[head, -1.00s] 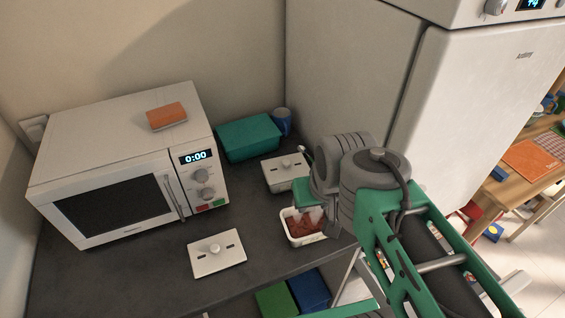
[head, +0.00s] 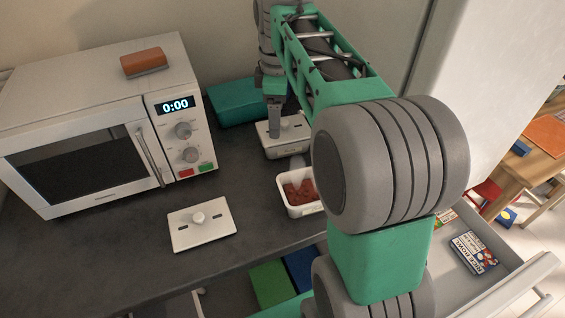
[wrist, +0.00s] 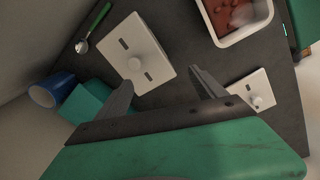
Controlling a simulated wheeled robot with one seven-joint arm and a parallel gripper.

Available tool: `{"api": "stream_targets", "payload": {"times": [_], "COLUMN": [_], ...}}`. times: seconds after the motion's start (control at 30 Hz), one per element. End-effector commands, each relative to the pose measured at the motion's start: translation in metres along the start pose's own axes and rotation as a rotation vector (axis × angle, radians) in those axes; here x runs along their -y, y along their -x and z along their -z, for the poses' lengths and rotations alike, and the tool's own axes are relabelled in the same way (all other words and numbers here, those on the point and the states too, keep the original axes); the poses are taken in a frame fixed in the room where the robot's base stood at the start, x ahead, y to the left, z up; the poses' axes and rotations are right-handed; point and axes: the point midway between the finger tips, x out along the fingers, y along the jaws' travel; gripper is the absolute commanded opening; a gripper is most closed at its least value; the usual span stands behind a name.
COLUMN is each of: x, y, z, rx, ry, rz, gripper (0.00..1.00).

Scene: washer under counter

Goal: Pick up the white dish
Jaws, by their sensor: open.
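An open white dish (head: 304,209) with reddish-brown food in it stands on the counter; it also shows at the top of the wrist view (wrist: 246,36). My gripper (head: 273,131) points down at the closed dish in the head view. In the wrist view my gripper (wrist: 163,78) is open and empty, its fingertips near one corner of that dish. I cannot tell whether they touch it. My arm partly hides the open dish.
A loose white lid (head: 201,229) lies at the counter's front. A microwave (head: 95,130) with an orange sponge (head: 145,62) on top stands left. A teal box (head: 232,104) and a blue cup (wrist: 50,92) are near the wall. An open drawer (head: 495,270) is at lower right.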

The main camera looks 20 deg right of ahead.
Motion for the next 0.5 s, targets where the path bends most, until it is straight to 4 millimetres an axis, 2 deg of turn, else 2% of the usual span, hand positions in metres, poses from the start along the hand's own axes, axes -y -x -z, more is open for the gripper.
{"api": "stream_targets", "payload": {"times": [0.03,0.17,0.23,0.5], "x": [-0.017,-0.040,-0.044,-0.041], "y": [-0.032,-0.048,-0.051,-0.086], "z": [-0.003,-0.009,-0.010,-0.011], "rx": [0.008,0.012,0.011,0.011], "ry": [0.102,0.301,0.346,0.357], "rz": [0.029,0.077,0.089,0.092], "gripper": [0.85,0.95,1.00,1.00]}}
